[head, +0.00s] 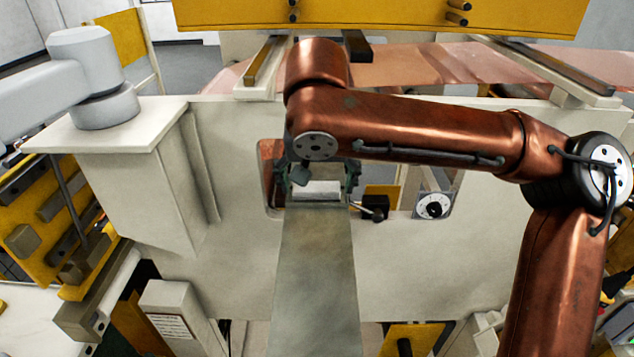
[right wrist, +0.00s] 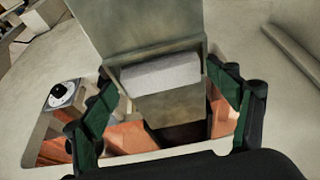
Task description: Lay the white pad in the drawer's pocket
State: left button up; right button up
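The white pad (head: 318,188) is a small pale block at the far end of the long grey drawer (head: 315,265), in the wall opening. In the right wrist view the pad (right wrist: 160,75) lies across the drawer, in what looks like a shallow recess between raised side edges. Its underside is hidden. My right gripper (right wrist: 168,98) has its green-padded fingers spread wide, one on each side of the drawer's end. Gaps show between the fingers and the pad. In the head view my right arm partly covers this gripper (head: 321,180). My left gripper is not in view.
The pale wall panel (head: 240,255) surrounds the opening closely. A dial (head: 434,206) and a dark-knobbed lever (head: 376,207) sit just right of it. Copper foil (head: 420,65) runs behind the panel. A pale cabinet (head: 135,185) stands to the left.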

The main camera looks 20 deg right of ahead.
jog(key=shift+o, duration=0.3)
jog(key=shift+s, duration=0.1)
jog(key=shift+r, duration=0.1)
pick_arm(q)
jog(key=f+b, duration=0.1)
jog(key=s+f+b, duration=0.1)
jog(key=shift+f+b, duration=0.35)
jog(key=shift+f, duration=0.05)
pick_arm(e)
jog(key=v, duration=1.2)
